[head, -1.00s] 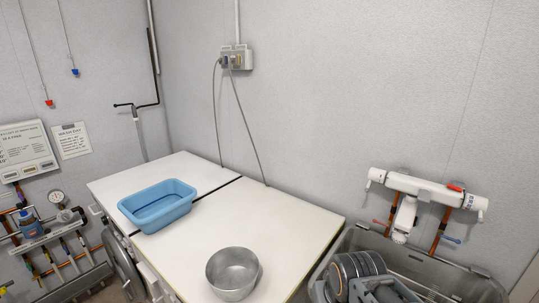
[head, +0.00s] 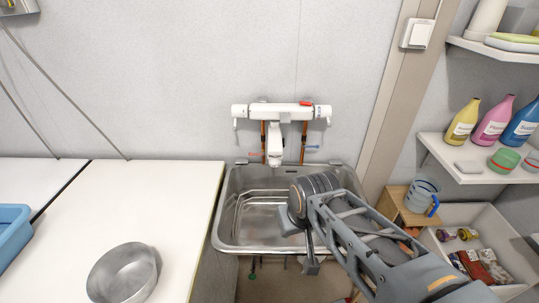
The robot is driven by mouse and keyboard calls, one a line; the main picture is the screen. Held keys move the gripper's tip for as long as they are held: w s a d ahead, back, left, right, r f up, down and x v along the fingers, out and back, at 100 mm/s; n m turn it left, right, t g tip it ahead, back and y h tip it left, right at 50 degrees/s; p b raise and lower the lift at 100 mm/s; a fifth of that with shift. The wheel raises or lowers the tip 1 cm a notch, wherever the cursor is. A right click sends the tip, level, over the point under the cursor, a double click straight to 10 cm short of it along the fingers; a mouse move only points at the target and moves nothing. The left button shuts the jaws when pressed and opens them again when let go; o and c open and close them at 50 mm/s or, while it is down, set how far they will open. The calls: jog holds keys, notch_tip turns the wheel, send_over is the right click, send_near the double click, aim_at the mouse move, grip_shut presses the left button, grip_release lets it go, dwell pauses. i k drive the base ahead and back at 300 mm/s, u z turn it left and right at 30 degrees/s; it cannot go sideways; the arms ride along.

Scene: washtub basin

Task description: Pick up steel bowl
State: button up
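The steel bowl (head: 123,274) is a round, shiny metal bowl. It stands upright on the white worktop (head: 135,200) at the lower left of the head view, near the worktop's front, and looks empty. My gripper (head: 301,240) is at the end of my arm, over the steel washtub basin (head: 238,215), well to the right of the bowl and apart from it.
A blue tub (head: 12,235) sits at the worktop's left. A white mixer tap (head: 280,112) is on the wall above the basin. At right are shelves with bottles (head: 492,120), a clear jug (head: 421,195) on a wooden stand, and a white bin (head: 507,256). The worktop around the bowl is clear.

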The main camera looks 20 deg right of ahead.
aim_at(127, 273)
jog(key=u, duration=3.8)
jog(key=i, duration=2.15)
jog(key=z, duration=3.4)
